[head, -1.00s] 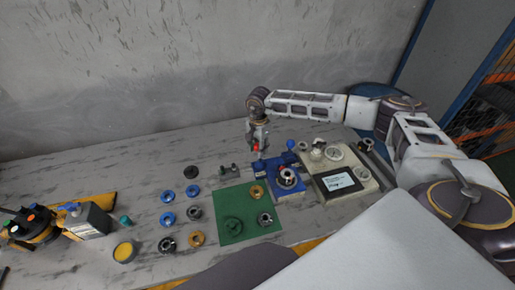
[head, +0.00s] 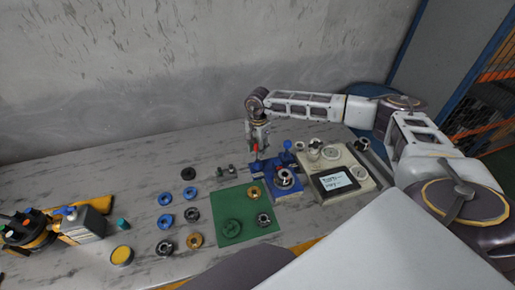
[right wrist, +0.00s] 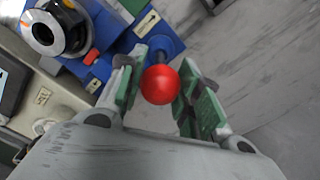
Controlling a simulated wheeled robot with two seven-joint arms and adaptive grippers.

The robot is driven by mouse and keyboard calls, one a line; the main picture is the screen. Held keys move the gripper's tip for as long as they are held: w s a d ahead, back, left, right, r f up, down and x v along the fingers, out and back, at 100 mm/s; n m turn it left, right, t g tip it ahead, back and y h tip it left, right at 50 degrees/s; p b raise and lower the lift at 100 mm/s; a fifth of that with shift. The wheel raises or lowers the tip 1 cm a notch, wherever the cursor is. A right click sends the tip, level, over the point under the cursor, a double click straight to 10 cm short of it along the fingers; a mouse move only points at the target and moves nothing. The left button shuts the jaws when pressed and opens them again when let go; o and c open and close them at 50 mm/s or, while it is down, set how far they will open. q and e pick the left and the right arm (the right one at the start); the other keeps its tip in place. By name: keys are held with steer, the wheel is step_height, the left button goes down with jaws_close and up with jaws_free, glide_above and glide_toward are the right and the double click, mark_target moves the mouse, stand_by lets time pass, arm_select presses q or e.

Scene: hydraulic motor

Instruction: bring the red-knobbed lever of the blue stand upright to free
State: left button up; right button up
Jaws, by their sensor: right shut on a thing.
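The blue stand (head: 289,190) sits on the table at the right of the green mat. It carries a metal ring-shaped part (head: 284,178) and a lever with a blue knob (head: 287,145). Its red-knobbed lever is at the stand's back left, with the red knob (head: 255,148) under my right gripper (head: 258,143). In the right wrist view the red knob (right wrist: 160,84) lies between the green-padded fingers (right wrist: 158,95), which are shut on it. A dark shaft (right wrist: 160,52) runs from the knob to the stand; its exact tilt is hard to tell. My left gripper is not in view.
A beige console with a screen (head: 338,183) stands right of the blue stand. The green mat (head: 215,215) holds several rings. More rings lie left of it, with a yellow tin (head: 122,255) and a grey box (head: 88,226). The table behind is mostly clear.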

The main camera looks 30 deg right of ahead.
steer(key=o, duration=0.7)
steer(key=shift+d, duration=0.2)
steer(key=shift+a, duration=0.1)
steer(key=shift+r, duration=0.2)
steer(key=shift+r+p, duration=1.65)
steer(key=shift+r, duration=1.15)
steer(key=shift+s, duration=0.1)
